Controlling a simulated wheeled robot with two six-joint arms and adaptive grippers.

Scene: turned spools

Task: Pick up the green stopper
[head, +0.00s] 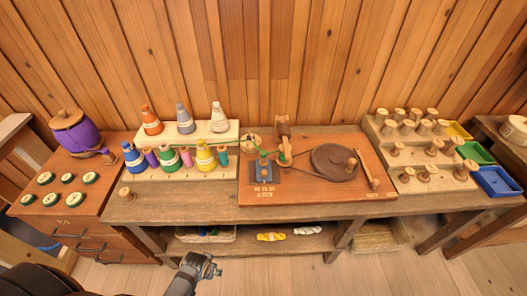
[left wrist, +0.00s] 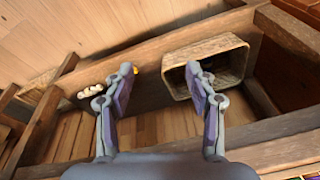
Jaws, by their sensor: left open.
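A small green piece (head: 263,154), which may be the green stopper, stands upright at the dark block on the wooden winding board (head: 330,190); it is too small to make out well. My left gripper (head: 208,267) is low in front of the bench, well below and left of that piece. In the left wrist view my left gripper (left wrist: 160,78) has its two fingers spread with nothing between them. The green piece does not show in the left wrist view. My right gripper is in neither view.
Thread cones stand on a cream rack (head: 210,134) at the left. A stepped rack (head: 420,150) of wooden spools is at the right, beside colored trays (head: 495,181). A wicker basket (left wrist: 172,85) and a white skein (left wrist: 90,92) lie below the bench top.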

